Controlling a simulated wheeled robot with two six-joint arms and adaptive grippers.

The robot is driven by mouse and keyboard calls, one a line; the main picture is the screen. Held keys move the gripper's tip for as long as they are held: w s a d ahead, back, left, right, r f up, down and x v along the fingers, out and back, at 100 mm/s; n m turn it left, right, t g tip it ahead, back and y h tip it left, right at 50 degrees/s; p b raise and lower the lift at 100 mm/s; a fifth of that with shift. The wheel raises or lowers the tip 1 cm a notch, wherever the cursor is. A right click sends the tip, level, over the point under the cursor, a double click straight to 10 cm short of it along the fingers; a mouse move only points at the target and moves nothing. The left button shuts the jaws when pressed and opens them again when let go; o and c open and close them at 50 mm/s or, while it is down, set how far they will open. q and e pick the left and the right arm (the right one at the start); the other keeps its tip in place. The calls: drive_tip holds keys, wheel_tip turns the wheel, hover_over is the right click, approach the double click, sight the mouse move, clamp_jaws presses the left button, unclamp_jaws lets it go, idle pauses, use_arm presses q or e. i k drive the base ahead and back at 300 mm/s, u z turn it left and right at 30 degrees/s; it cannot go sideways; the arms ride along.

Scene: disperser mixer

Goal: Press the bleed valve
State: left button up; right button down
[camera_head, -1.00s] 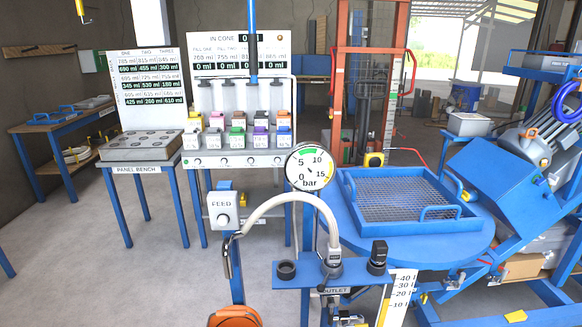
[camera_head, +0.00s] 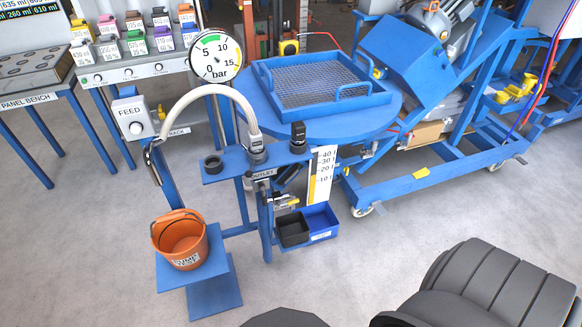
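No part carries a readable bleed valve label. A blue outlet stand (camera_head: 228,167) bears a black upright cap or knob (camera_head: 298,137), a black ring-shaped socket (camera_head: 212,164) and a grey hose fitting (camera_head: 255,148). A pale hose (camera_head: 203,91) arches from this fitting to a metal nozzle (camera_head: 152,165) on the left. A round bar gauge (camera_head: 215,56) stands behind the hose. An orange bucket (camera_head: 180,240) sits on a low blue stand below the nozzle. Neither gripper shows; only dark grey parts, apparently mine, show at the lower right.
A FEED box (camera_head: 132,118) with a white knob is left of the hose. A blue round table (camera_head: 280,118) with a mesh tray (camera_head: 352,92) stands behind the outlet stand. Small bins (camera_head: 320,222) hang below it. A wheeled blue frame (camera_head: 440,185) is at right. The front floor is clear.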

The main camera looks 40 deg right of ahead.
sight(278, 202)
drive_tip(key=k, duration=0.25)
drive_tip(key=z, duration=1.1)
drive_tip(key=i, duration=0.5)
